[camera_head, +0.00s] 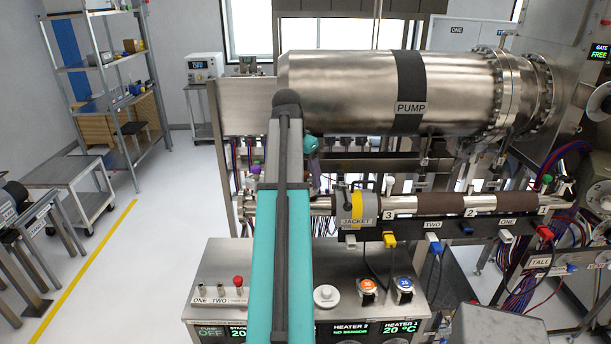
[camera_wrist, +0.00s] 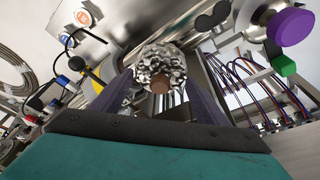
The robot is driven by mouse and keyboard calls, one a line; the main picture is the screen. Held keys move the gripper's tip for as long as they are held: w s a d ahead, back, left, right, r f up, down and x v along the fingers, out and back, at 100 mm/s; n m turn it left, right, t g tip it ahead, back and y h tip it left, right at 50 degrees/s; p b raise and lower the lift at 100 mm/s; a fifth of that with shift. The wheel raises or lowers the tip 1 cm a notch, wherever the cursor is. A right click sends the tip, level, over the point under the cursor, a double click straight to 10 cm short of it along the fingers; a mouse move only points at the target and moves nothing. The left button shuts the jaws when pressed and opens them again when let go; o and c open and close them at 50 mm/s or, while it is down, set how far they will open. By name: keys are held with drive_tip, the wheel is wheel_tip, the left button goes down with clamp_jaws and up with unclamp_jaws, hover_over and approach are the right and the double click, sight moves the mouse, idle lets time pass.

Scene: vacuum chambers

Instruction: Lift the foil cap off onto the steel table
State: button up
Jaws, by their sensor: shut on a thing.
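The foil cap (camera_wrist: 161,62), a crumpled silver ball-like piece, shows in the wrist view between the two fingers of my gripper (camera_wrist: 160,82). The gripper is shut on it.
The large pump cylinder (camera_head: 350,90) lies across the upper middle. Below it runs a pipe with a yellow-grey jacket (camera_head: 358,208) and brown sleeves (camera_head: 442,203). A control box (camera_head: 225,280) with knobs stands in front. Cables hang at the right. The floor at left is clear.

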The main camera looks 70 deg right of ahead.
sight(306, 173)
drive_tip(key=shift+r, duration=1.4)
drive_tip(key=shift+a+r, duration=0.35)
drive_tip(key=a+r, duration=0.1)
drive_tip(key=a, duration=1.4)
drive_tip(key=shift+w+a+r, duration=0.15)
drive_tip(key=shift+w+r, duration=0.1)
drive_tip(key=shift+w, duration=0.05)
drive_tip(key=shift+r, duration=0.1)
drive_tip(key=shift+r, duration=2.85)
